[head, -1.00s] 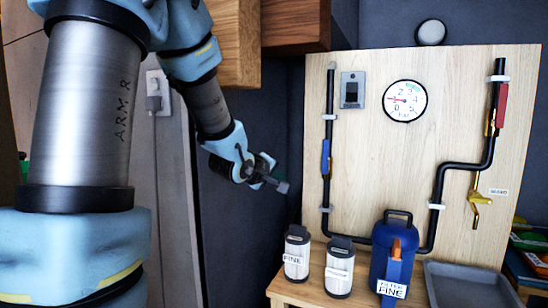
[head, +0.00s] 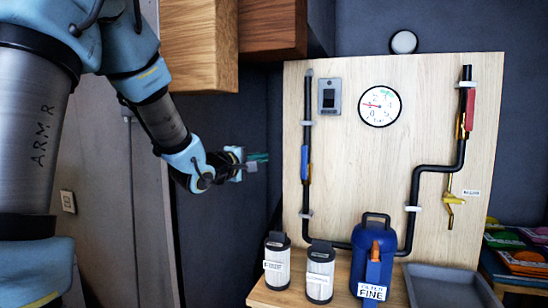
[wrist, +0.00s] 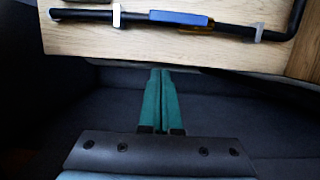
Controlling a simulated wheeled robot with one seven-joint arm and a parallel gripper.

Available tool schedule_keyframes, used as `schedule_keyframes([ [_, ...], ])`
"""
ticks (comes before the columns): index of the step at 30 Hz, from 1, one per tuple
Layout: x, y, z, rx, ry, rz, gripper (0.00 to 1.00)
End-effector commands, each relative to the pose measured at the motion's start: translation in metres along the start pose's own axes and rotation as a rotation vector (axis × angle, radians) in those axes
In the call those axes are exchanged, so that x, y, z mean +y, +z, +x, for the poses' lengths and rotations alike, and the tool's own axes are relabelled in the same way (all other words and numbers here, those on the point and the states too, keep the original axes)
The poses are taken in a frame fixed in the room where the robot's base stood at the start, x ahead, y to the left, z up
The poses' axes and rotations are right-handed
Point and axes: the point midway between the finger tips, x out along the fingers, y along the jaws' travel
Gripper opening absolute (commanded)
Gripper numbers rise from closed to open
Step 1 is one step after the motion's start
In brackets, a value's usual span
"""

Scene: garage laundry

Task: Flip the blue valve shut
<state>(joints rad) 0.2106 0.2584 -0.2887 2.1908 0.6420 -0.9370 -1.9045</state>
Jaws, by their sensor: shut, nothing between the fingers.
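The blue valve (head: 305,165) is a blue lever on the left black vertical pipe of the wooden board. Its handle lies along the pipe. In the wrist view the blue lever (wrist: 178,18) lies along the pipe near the top, with a brownish part at its right end. My gripper (head: 262,159) is left of the board, apart from the lever, at about the lever's height. In the wrist view the green fingers of my gripper (wrist: 160,75) are together with nothing between them, pointing at the board's edge.
The board (head: 345,150) carries a gauge (head: 380,106), a switch (head: 329,97) and a red valve (head: 468,108) on the right pipe. Two filter cartridges, a blue canister (head: 369,245) and a grey tray (head: 445,288) stand below. A wooden cabinet (head: 200,45) hangs above my arm.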

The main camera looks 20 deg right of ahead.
Motion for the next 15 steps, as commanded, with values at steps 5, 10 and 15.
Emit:
schedule_keyframes([
  [5,0.001,0.001,0.032,-0.003,-0.001,-0.002,0.00],
  [10,0.001,0.002,0.068,-0.002,-0.001,-0.002,0.00],
  [15,0.002,0.011,0.093,-0.005,-0.001,-0.001,0.00],
])
